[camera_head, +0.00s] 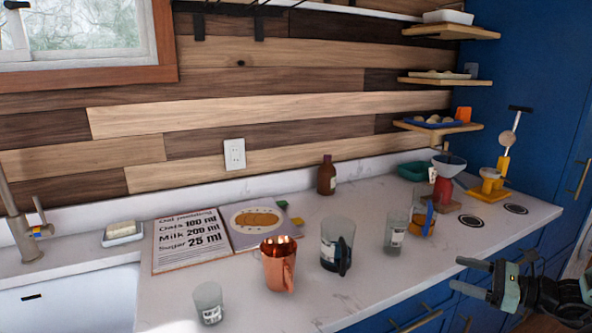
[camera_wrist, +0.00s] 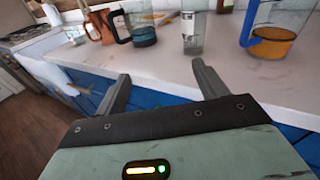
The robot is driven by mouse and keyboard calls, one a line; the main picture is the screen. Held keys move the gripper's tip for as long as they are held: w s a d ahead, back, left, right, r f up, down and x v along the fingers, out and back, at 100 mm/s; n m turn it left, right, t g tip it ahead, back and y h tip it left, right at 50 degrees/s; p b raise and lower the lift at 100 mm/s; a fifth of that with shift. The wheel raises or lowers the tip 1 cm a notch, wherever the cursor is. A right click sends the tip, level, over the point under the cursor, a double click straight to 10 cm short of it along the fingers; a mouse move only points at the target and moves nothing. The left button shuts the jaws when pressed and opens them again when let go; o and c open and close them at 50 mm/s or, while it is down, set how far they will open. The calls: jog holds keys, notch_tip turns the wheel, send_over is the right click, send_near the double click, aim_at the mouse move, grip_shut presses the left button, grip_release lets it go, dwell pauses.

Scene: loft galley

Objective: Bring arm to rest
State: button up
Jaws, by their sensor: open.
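My gripper (camera_head: 487,266) is at the right of the head view, in front of the counter's front edge. In the wrist view my gripper (camera_wrist: 160,88) shows two fingers spread wide apart with nothing between them. The marble counter (camera_head: 375,278) lies beyond the fingers. On it stand a copper mug (camera_head: 277,266), a glass jug with a dark handle (camera_head: 333,246), a clear glass (camera_head: 394,235) and a jug with a blue handle (camera_head: 424,215) holding amber liquid. The wrist view also shows the clear glass (camera_wrist: 192,38) and the blue-handled jug (camera_wrist: 276,38), both apart from the fingers.
An open recipe book (camera_head: 190,240), a small glass (camera_head: 209,302) and a brown bottle (camera_head: 326,176) are on the counter. The sink (camera_head: 70,300) is at left. Wooden shelves (camera_head: 440,127) hang at the back right. Blue cabinets with handles (camera_head: 410,318) are below the counter.

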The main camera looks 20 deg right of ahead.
jog(key=a+r+n+g+y, duration=0.1)
jog(key=a+r+n+g, duration=0.1)
jog(key=a+n+g, duration=0.95)
jog(key=a+r+n+g, duration=0.35)
jog(key=a+n, duration=0.25)
jog(key=a, duration=1)
jog(key=s+a+r+n+h, duration=0.3)
jog(key=s+a+n+h, duration=0.1)
jog(key=s+a+n, duration=0.3)
jog(key=s+a+r+n+h, duration=0.3)
jog(key=s+a+n+h, duration=0.2)
jog(key=n, duration=0.7)
jog(key=shift+s+a+r+t+h, duration=0.15)
jog(key=shift+s+a+t+h, duration=0.2)
jog(key=shift+s+a, duration=1.05)
jog(key=shift+w+a, duration=0.2)
